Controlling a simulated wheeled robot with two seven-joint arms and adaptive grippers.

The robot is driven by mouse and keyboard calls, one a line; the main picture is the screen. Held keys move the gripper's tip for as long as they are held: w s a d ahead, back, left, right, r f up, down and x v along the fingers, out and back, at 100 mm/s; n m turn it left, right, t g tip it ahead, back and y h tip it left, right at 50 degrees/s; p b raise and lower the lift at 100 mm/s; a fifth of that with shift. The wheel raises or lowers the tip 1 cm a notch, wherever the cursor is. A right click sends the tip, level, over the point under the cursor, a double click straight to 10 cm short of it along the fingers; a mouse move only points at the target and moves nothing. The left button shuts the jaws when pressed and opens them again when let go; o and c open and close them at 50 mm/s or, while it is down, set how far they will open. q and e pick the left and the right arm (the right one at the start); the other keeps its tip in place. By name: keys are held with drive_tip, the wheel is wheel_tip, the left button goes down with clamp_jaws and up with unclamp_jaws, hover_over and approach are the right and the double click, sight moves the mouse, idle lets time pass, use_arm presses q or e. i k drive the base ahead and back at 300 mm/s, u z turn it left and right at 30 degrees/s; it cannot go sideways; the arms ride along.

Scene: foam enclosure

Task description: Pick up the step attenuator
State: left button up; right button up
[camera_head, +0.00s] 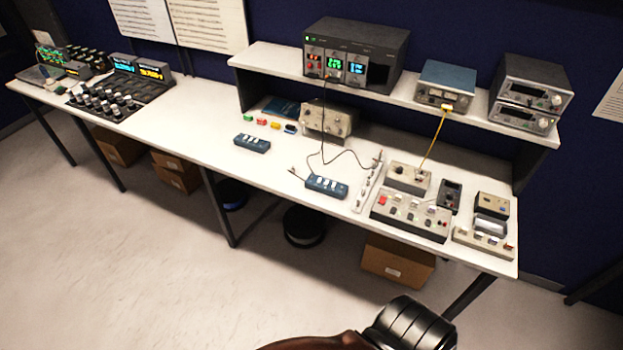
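Two small blue-grey boxes with rows of pale switches lie on the white bench, and either could be the step attenuator. One box (252,143) lies left of the middle, clear of other things. The other box (326,187) lies nearer the bench's front edge, with a dark cable running close to it. I cannot tell from their faces which is the step attenuator. A dark ribbed part of my arm shows at the bottom edge, over the floor and well short of the bench. No gripper fingers are in view.
The long white bench (185,120) has a raised shelf with instruments (353,55). Grey switch boxes (411,215) crowd its right end. A black knob panel (105,103) stands at left. Cardboard boxes (397,262) sit underneath. The floor in front is clear.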

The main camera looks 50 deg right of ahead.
sight(339, 193)
drive_tip(key=z, duration=0.2)
drive_tip(key=i, duration=0.65)
drive_tip(key=z, duration=1.05)
drive_tip(key=i, duration=0.6)
drive_tip(key=z, duration=0.6)
